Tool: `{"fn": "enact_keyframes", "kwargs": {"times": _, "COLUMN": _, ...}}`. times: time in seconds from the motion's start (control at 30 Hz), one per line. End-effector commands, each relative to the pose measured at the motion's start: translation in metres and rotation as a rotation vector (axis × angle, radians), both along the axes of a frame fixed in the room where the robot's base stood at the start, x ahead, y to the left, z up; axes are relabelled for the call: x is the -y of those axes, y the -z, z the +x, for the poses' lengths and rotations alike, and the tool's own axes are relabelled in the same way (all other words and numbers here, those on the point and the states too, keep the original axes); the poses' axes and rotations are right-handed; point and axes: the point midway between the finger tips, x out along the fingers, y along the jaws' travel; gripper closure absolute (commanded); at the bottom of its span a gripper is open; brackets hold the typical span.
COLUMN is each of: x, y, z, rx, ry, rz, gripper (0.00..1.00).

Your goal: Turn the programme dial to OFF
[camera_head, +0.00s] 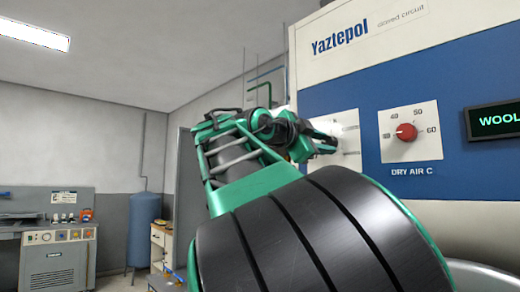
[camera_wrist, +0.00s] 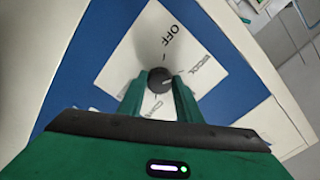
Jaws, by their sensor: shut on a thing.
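The programme dial (camera_wrist: 159,79) is a small dark round knob on a white plate (camera_wrist: 135,60) in the wrist view. The word OFF is printed above it, a word that looks like WOOL to its right, and another, partly hidden word below. A small light mark on the knob seems to point right, away from OFF. My gripper (camera_wrist: 160,84) is shut on the dial, one finger on each side. In the head view my gripper (camera_head: 328,141) is at the machine's panel and hides the dial; part of its plate (camera_head: 350,132) shows.
A red DRY AIR C dial (camera_head: 406,132) is close to the right of my gripper. A dark display (camera_head: 495,121) beyond it reads WOOL. The machine's blue and cream front fills the right side. A blue tank (camera_head: 143,230) and a workbench (camera_head: 45,215) stand far left.

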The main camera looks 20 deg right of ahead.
Motion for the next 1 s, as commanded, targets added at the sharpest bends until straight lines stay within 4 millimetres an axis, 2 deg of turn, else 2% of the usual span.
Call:
{"fn": "enact_keyframes", "kwargs": {"times": 0.27, "x": -0.0007, "y": -0.0015, "z": -0.0008, "rx": -0.151, "ry": 0.001, "rz": -0.061, "gripper": 0.91}}
{"fn": "enact_keyframes", "kwargs": {"times": 1.0, "x": -0.0010, "y": -0.0033, "z": -0.0008, "rx": -0.767, "ry": 0.000, "rz": -0.291, "gripper": 0.91}}
